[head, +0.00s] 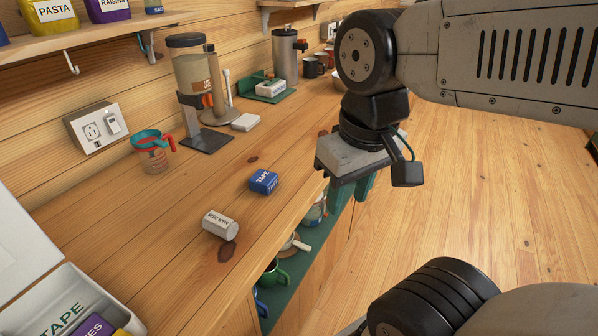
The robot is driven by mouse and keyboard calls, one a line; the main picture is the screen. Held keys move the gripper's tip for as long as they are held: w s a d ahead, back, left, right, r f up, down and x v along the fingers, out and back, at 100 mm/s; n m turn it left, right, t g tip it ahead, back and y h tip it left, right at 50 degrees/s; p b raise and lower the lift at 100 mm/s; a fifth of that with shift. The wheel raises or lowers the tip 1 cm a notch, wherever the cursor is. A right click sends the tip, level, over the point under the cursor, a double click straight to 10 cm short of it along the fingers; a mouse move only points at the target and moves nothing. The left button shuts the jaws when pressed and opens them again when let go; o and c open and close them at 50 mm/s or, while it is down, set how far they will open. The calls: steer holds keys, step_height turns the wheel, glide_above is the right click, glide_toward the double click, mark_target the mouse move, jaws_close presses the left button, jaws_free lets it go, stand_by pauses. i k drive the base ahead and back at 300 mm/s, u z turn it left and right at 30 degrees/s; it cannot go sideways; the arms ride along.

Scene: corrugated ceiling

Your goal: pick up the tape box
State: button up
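The tape box (263,182) is a small blue box with white TAPE lettering. It lies on the wooden counter, near its front edge, in the middle left of the head view. My gripper (352,190) hangs to the right of the box, out past the counter's front edge and apart from the box. Its two green fingers point down with a gap between them, and I see nothing held. The fingers are partly hidden by the gripper's grey body.
A white labelled cylinder (220,225) lies left of the box. An open white bin (62,306) is at lower left. Mugs (272,274) sit on a shelf below.

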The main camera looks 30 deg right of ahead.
mark_target(263, 182)
steer(key=z, duration=1.15)
steer(key=k, duration=0.35)
steer(key=u, duration=0.95)
